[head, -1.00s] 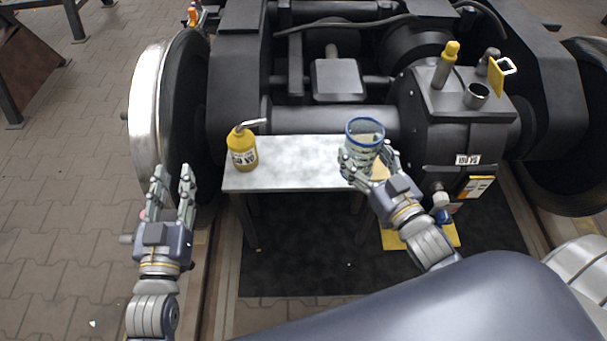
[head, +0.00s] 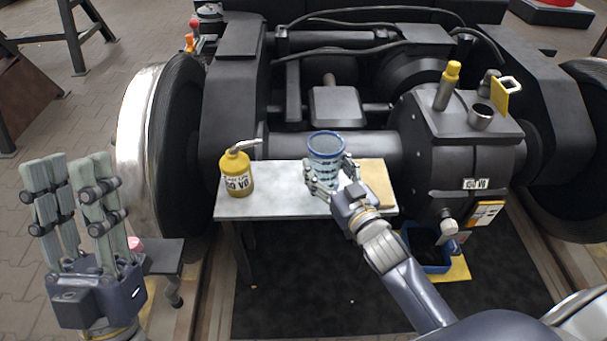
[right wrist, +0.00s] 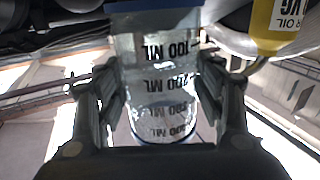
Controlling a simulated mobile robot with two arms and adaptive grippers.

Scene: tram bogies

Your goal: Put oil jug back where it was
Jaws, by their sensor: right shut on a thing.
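The oil jug (head: 325,147) is a clear beaker with a blue rim, upright over the right part of the small metal table (head: 290,202). My right gripper (head: 327,180) is shut around its lower sides. In the right wrist view the jug (right wrist: 160,75) fills the space between the fingers, with black ML marks on its wall. I cannot tell whether its base touches the table. My left gripper (head: 72,170) is open and empty, at the lower left in front of the wheel.
A yellow oil can (head: 237,175) with a bent spout stands on the table's left part. A tan patch (head: 374,180) lies at its right end. The black gearbox (head: 455,150) with a yellow-capped stub stands right. A blue tray (head: 428,250) sits below the gearbox. The wheel (head: 150,140) borders the left.

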